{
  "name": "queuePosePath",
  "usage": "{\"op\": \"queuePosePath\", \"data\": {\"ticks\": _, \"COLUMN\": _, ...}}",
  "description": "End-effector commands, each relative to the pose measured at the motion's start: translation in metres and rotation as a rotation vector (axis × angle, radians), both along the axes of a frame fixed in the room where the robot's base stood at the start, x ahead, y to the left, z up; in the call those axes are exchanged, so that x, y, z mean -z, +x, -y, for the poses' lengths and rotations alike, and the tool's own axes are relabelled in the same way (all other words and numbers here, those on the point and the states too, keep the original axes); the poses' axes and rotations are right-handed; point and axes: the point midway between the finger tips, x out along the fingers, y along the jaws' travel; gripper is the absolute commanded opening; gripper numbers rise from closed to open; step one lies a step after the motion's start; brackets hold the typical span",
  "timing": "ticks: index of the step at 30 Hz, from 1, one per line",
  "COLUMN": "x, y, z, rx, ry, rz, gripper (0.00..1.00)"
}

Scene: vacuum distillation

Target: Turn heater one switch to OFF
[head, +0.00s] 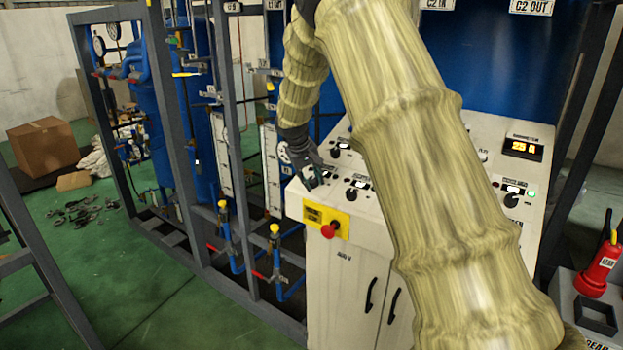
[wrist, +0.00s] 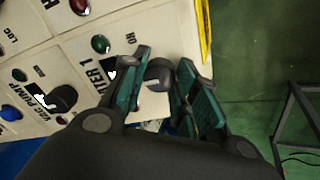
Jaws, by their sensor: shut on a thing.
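The heater one switch is a round black knob (wrist: 158,73) on the pale panel, beside a partly covered "HEATER 1" label (wrist: 92,77) in the wrist view. My gripper (wrist: 165,62) has its teal fingers on either side of this knob and is shut on it. In the head view my gripper (head: 317,176) is down at the left front corner of the white control console (head: 361,233). There the fingers mostly hide the knob. Which way the knob points cannot be told.
Another black knob (head: 354,193) sits just right of my gripper, and one (head: 337,149) lies behind it. A red button on a yellow plate (head: 341,221) is on the console's front edge. A grey frame with blue pipes (head: 168,200) stands to the left.

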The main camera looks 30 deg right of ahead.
Motion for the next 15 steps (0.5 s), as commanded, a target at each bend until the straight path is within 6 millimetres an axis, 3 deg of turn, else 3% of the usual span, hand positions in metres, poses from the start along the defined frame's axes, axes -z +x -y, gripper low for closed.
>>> {"op": "queuePosePath", "data": {"ticks": 11, "x": 0.0004, "y": -0.0003, "z": -0.0001, "rx": -0.003, "ry": 0.0, "rz": -0.002, "gripper": 0.06}}
{"op": "queuePosePath", "data": {"ticks": 12, "x": 0.0004, "y": -0.0003, "z": -0.0001, "rx": -0.003, "ry": 0.0, "rz": -0.002, "gripper": 0.37}}
{"op": "queuePosePath", "data": {"ticks": 15, "x": 0.0004, "y": -0.0002, "z": -0.0001, "rx": -0.003, "ry": 0.0, "rz": -0.002, "gripper": 0.52}}
